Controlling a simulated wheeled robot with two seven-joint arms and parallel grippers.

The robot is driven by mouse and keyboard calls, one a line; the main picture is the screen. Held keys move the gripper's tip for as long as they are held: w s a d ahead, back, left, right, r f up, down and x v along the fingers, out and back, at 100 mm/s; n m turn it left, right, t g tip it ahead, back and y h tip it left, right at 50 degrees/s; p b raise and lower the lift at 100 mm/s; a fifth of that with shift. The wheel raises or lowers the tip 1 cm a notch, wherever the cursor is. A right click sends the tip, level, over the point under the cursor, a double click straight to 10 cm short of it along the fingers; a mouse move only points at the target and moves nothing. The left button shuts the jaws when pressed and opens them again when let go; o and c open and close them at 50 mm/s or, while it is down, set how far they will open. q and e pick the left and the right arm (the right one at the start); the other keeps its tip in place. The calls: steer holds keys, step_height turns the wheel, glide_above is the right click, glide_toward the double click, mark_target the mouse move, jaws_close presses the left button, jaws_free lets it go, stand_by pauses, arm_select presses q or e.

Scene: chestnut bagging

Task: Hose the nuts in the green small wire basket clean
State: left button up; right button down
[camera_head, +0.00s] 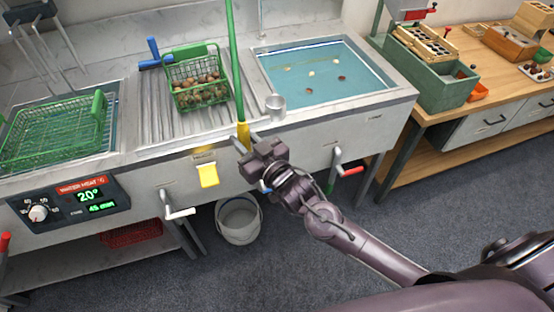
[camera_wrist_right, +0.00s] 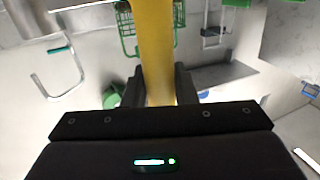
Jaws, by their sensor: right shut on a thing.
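The small green wire basket (camera_head: 203,53) stands upright on the ribbed drainboard and holds several brown nuts (camera_head: 202,90). A green hose (camera_head: 234,60) comes down from above, just right of the basket, and ends in a yellow grip (camera_head: 243,132). My right gripper (camera_head: 248,150) is shut on the yellow grip in front of the counter's front edge. In the right wrist view the yellow grip (camera_wrist_right: 155,50) runs between the two fingers (camera_wrist_right: 158,88). The hose's outlet end cannot be made out. My left gripper is not in view.
A larger green wire basket (camera_head: 50,135) sits in the left basin. A water basin (camera_head: 325,88) with a few floating nuts lies right, with a metal cup (camera_head: 275,106) at its edge. A bucket (camera_head: 239,222) stands below.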

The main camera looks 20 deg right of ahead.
steer(key=w+a+r+n+g+y+p, duration=0.2)
steer(key=w+a+r+y+p, duration=0.15)
steer(key=w+r, duration=0.9)
steer(key=w+a+r+n+g+y+p, duration=0.1)
steer(key=w+a+r+n+y+p, duration=0.2)
steer(key=w+r, duration=0.95)
steer(key=shift+m+h, duration=0.6)
steer(key=shift+h, duration=0.05)
steer(key=f+b, duration=0.3)
steer(key=f, duration=0.1)
steer(key=shift+s+a+b, duration=0.2)
steer(key=shift+a+b, duration=0.2)
steer(key=c, duration=1.9)
jaws_free()
jaws_close()
